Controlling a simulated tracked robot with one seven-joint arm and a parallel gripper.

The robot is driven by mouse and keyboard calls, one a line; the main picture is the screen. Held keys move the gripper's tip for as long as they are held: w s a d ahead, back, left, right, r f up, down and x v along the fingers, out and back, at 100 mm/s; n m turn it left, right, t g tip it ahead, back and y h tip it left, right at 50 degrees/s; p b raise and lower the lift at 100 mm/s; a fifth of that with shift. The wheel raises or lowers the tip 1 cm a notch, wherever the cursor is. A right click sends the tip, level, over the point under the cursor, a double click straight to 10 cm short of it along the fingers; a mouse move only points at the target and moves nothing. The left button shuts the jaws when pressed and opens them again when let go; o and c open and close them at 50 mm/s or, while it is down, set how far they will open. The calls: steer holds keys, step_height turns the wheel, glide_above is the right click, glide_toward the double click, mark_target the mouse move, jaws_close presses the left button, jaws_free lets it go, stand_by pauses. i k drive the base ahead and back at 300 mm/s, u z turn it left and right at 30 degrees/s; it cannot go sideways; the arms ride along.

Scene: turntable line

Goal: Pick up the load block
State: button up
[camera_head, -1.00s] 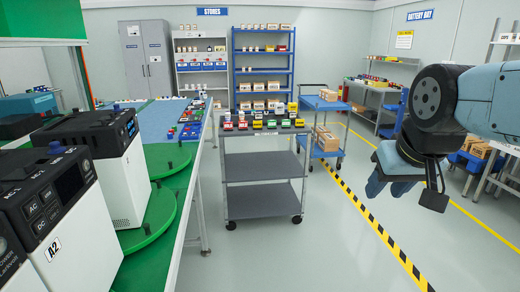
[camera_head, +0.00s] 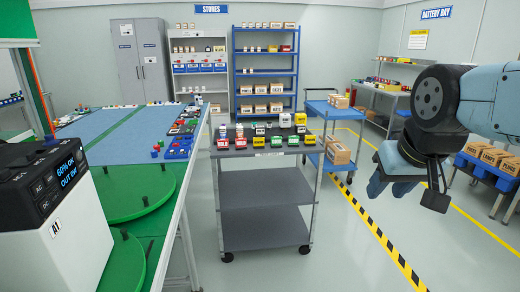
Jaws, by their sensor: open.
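I cannot tell which item is the load block. Several small red, green, yellow and black blocks (camera_head: 259,141) stand in rows on the top shelf of a grey cart (camera_head: 262,185). More small coloured pieces (camera_head: 178,149) lie at the right edge of the blue-matted bench on the left. My gripper (camera_head: 388,188) hangs at the right over open floor, well apart from the cart and bench. It points down, is open, and nothing shows in it. Its fingers are partly hidden by the wrist.
A white unit marked A1 (camera_head: 72,225) stands at the left beside green turntables (camera_head: 135,197). A blue trolley (camera_head: 332,108) with cartons stands behind the cart. Black-yellow floor tape (camera_head: 372,232) runs right of the cart. Cartons (camera_head: 487,153) sit on a blue pallet at far right.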

mark_target(259, 130)
steer(key=u, duration=0.15)
steer(key=i, duration=1.1)
steer(key=u, duration=0.4)
steer(key=i, duration=1.45)
steer(key=u, duration=0.25)
